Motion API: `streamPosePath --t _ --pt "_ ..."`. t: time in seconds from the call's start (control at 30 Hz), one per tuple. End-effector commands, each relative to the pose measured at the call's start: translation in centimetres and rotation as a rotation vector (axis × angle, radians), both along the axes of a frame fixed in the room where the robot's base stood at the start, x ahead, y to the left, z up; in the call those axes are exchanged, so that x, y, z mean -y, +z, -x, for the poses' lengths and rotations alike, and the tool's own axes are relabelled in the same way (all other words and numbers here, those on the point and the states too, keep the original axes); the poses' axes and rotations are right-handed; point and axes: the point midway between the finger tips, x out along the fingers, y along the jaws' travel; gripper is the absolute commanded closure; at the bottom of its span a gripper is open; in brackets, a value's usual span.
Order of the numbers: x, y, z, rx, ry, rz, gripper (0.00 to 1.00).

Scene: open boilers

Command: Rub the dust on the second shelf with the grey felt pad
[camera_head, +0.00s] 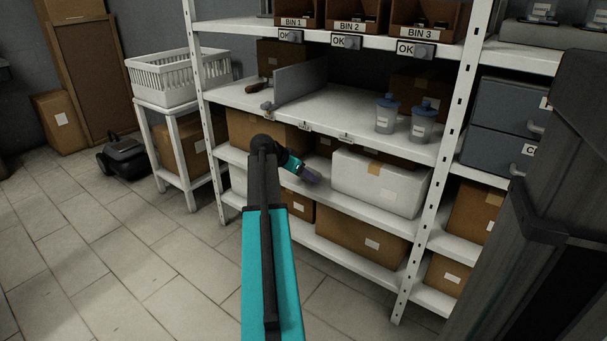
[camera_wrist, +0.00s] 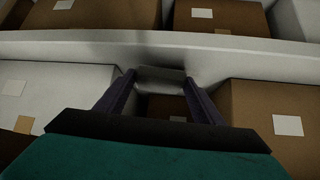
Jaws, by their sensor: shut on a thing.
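My gripper (camera_head: 314,180) is at the shelf with the white box, level with the gap between that box and a brown box. In the wrist view my gripper (camera_wrist: 160,88) is shut on the grey felt pad (camera_wrist: 160,76), between its dark fingertips. The pad is at the front part of the shelf (camera_wrist: 250,48); whether it touches the surface I cannot tell. A darker patch (camera_wrist: 150,52) shows on the shelf beside the pad; I cannot tell whether it is dust or shadow. In the head view the pad is not distinct.
The white box (camera_head: 380,182) and brown box (camera_head: 265,131) flank the gripper closely. The shelf above (camera_head: 330,106) holds a grey divider (camera_head: 300,82) and two lidded jars (camera_head: 387,114). Another brown box (camera_head: 355,236) stands below.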

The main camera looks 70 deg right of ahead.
Motion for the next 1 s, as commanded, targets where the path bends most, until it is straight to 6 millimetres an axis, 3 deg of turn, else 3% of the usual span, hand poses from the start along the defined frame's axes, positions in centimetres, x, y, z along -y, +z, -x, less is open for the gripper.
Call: streamPosePath --t 1.0 --pt "0.0 -1.3 -0.1 -0.001 0.001 0.0 0.63"
